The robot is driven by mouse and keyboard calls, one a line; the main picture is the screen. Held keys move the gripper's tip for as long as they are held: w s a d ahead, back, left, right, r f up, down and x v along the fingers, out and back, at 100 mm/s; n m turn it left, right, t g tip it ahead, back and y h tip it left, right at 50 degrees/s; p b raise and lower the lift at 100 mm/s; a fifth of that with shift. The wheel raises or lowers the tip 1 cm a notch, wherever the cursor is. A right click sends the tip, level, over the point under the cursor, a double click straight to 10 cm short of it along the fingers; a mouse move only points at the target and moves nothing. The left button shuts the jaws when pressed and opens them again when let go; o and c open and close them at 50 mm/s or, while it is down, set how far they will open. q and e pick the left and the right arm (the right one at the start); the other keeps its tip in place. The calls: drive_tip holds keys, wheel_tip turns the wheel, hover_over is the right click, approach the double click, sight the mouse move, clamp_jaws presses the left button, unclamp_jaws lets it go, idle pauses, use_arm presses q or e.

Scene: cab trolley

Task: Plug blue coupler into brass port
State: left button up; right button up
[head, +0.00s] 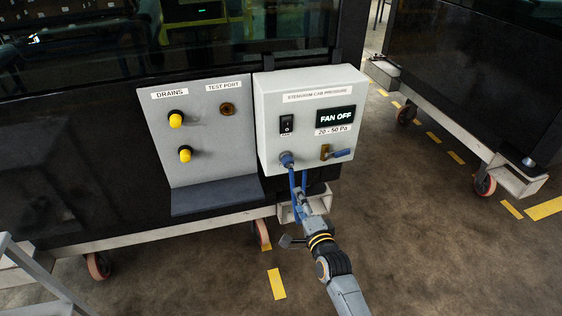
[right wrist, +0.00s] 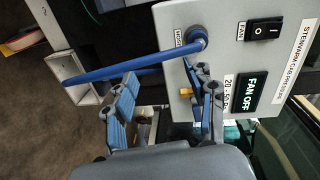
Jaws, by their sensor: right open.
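The brass port (head: 227,108) sits on the grey panel under the TEST PORT label, empty. My right gripper (head: 299,192) is below the box, close to the hose. In the right wrist view its fingers (right wrist: 162,76) are apart, with the hose crossing near their tips; contact is unclear. My left gripper is out of view.
The control box (head: 268,125) carries a FAN OFF display, a switch and a brass valve with a blue lever (head: 341,153). The panel has two yellow drain knobs (head: 176,120) and a dark ledge (head: 215,196) below.

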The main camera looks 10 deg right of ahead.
drive_tip(key=m+t, duration=0.1)
drive_tip(key=m, duration=0.1)
approach(291, 169)
drive_tip(key=w, duration=0.2)
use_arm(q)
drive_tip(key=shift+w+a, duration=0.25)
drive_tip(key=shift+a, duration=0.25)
use_arm(e)
drive_tip(key=shift+w+a, duration=0.1)
drive_tip(key=w+b, duration=0.4)
drive_tip(key=w, duration=0.3)
drive_tip(key=shift+a+f, duration=0.1)
drive_tip(key=shift+f, duration=0.05)
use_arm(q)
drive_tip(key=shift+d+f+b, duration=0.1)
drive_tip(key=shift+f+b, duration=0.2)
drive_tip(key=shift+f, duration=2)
use_arm(e)
drive_tip(key=shift+w, duration=1)
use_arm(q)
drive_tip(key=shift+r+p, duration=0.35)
